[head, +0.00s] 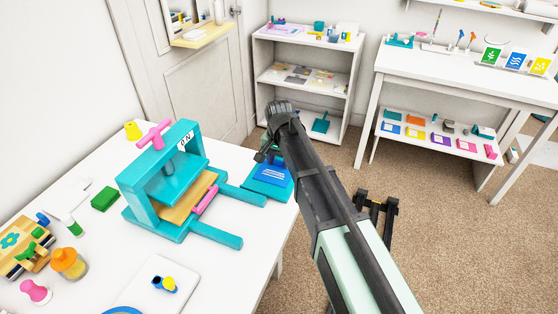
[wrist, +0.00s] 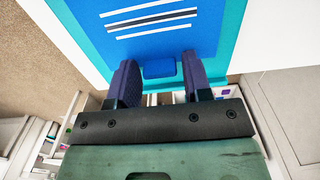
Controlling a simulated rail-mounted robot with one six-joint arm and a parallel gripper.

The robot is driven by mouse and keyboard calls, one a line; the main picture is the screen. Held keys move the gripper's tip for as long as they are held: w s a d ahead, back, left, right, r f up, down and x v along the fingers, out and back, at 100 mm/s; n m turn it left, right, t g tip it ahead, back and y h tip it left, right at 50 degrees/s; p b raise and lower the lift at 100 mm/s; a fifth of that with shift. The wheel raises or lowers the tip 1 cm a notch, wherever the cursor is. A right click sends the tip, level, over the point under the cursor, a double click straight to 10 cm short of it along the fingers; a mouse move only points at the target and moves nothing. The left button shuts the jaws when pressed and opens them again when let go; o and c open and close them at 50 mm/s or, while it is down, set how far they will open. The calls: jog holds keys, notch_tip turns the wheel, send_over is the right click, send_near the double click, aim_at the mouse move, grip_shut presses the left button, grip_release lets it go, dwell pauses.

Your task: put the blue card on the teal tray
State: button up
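The blue card (head: 271,174) has white and dark lines printed on it and a small blue tab at its edge. It appears to lie flat on the teal tray (head: 279,194) at the table's right edge. In the wrist view the card (wrist: 205,25) has a teal border around it, the tray (wrist: 238,22). My gripper (wrist: 160,70) is open, its two dark fingers on either side of the tab, with a gap visible at least on the right. In the head view my arm partly hides the tray and the gripper's fingers.
A teal press (head: 152,205) with a pink handle stands left of the tray, its rails reaching close to it. A green block (head: 104,199) and a white board (head: 150,284) are also on the table. A shelf unit (head: 309,62) and a white desk (head: 450,72) stand beyond, across open carpet.

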jog(key=shift+o, duration=1)
notch_tip(320, 180, up, 12)
jog(key=p, duration=1.2)
jog(key=shift+r, duration=0.25)
jog(key=shift+f, duration=0.1)
jog(key=s+d+n, duration=0.2)
jog(key=s+d, duration=0.6)
jog(key=s, duration=0.3)
jog(key=s+d+n, duration=0.2)
jog(key=s+d, duration=0.7)
jog(key=s, duration=0.1)
jog(key=shift+s, duration=0.4)
